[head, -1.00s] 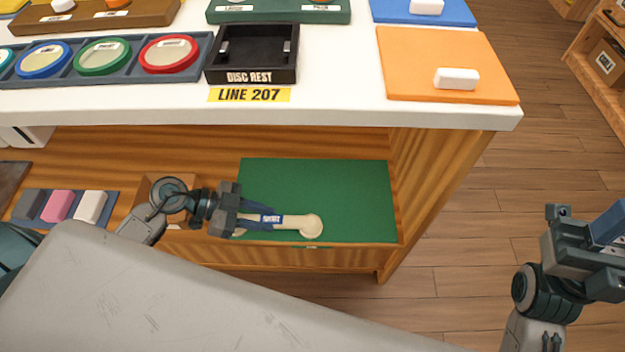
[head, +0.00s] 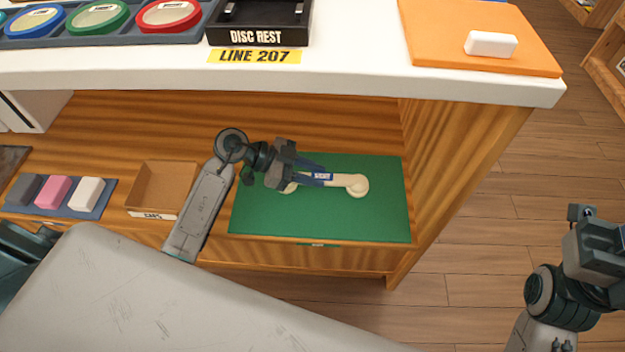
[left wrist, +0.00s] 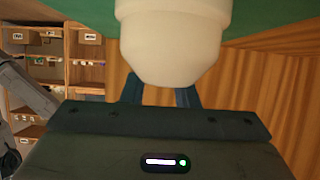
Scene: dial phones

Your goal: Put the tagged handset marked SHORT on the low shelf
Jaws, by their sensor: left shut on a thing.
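The cream handset (head: 345,181) has a blue tag whose lettering is too small to read surely. It lies sideways over the green mat (head: 375,222) on the low shelf (head: 110,230); I cannot tell whether it touches the mat. My left gripper (head: 318,176) is shut on the handset around its tagged middle. In the left wrist view a rounded cream end of the handset (left wrist: 172,45) fills the top centre and hides the fingertips. My right gripper (head: 600,250) is at the right edge, away from the handset, and its fingers are not clear.
The white counter (head: 380,82) overhangs the shelf, and a wooden side panel (head: 460,150) closes its right side. An open cardboard box (head: 152,207) and a tray of coloured blocks (head: 75,208) sit left of the mat. Floor lies open to the right.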

